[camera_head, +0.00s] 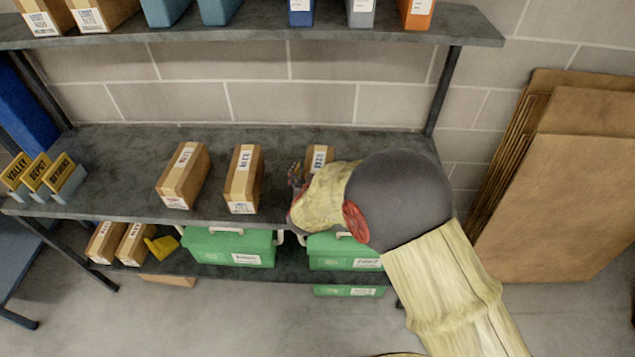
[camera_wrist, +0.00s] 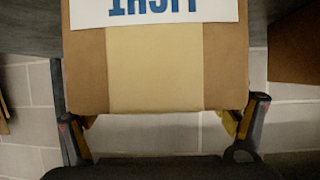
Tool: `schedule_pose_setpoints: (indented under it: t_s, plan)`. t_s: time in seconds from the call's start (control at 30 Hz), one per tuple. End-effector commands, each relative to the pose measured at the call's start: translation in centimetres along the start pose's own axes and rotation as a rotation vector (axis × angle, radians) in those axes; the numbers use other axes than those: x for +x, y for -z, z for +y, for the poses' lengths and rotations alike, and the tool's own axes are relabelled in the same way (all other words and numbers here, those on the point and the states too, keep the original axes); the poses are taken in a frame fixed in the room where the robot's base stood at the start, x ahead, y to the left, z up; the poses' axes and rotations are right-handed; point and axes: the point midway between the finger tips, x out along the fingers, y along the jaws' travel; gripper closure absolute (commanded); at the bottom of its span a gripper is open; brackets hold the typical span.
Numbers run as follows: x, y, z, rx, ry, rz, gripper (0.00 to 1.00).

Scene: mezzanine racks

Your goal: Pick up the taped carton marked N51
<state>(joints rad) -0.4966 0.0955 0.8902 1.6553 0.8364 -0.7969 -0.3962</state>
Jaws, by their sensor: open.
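Three taped brown cartons stand apart on the middle shelf: a left one (camera_head: 183,176), a middle one (camera_head: 243,180) and a right one (camera_head: 318,157), partly hidden by my wrist. Their labels are too small to read surely, so I cannot tell which is N51. My gripper (camera_head: 298,180) is at the right carton, its far side hidden by my wrist. In the wrist view a taped carton (camera_wrist: 155,75) fills the upper middle, its white label inverted and cut off. My open gripper (camera_wrist: 163,128) has a finger near each lower corner; contact is unclear.
The middle shelf (camera_head: 110,150) has sign blocks (camera_head: 40,177) at left. Green cases (camera_head: 230,246) and smaller cartons (camera_head: 120,243) stand below. The upper shelf (camera_head: 250,38) overhangs the back. Flat cardboard (camera_head: 570,190) leans on the wall at right.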

Motion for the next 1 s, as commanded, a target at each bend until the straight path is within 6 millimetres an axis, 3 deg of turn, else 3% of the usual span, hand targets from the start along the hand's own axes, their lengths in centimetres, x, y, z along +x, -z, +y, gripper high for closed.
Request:
schedule_pose_setpoints:
  t_s: [0.3,1.0]
  plan:
    - [0.54,0.15,-0.04,0.0,0.001,0.001,0.12]
    - [0.52,0.09,-0.04,0.0,0.001,0.0,0.52]
